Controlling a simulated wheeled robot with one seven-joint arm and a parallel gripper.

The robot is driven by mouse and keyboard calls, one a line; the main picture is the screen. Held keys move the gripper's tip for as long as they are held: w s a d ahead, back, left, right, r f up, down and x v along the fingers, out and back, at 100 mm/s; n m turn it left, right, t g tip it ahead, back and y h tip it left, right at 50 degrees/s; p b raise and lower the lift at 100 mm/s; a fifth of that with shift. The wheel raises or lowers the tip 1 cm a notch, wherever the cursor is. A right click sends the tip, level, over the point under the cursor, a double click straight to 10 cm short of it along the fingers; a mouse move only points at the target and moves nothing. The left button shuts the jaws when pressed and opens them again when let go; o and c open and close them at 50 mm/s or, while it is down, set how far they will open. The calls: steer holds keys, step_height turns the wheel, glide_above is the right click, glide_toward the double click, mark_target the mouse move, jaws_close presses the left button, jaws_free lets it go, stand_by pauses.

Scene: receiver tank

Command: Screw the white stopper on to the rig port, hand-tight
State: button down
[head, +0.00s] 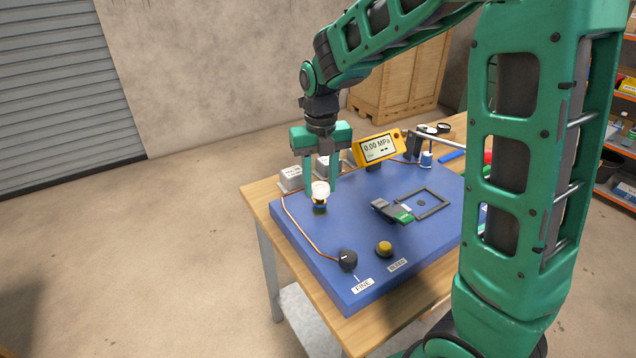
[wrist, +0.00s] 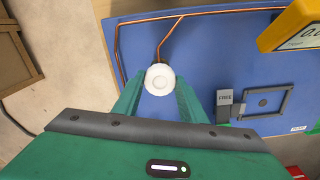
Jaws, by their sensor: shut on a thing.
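The white stopper (head: 320,188) is between the two green fingers of my gripper (head: 320,190), which is shut on it. In the wrist view the round white stopper (wrist: 160,79) shows from above, between the fingertips (wrist: 160,88). The rig port (head: 320,205) is a short dark and brass fitting on the blue board, directly below the stopper.
The blue board (head: 330,255) lies on a wooden table. A yellow gauge (head: 378,148) reading 0.00 MPa stands behind. A black FINE knob (head: 347,261), a yellow knob (head: 384,248), a copper pipe (head: 300,228) and a dark square frame (head: 420,203) are on the board.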

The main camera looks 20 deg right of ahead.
steer(key=shift+n, duration=0.5)
steer(key=shift+f, duration=0.35)
stand_by(0.8)
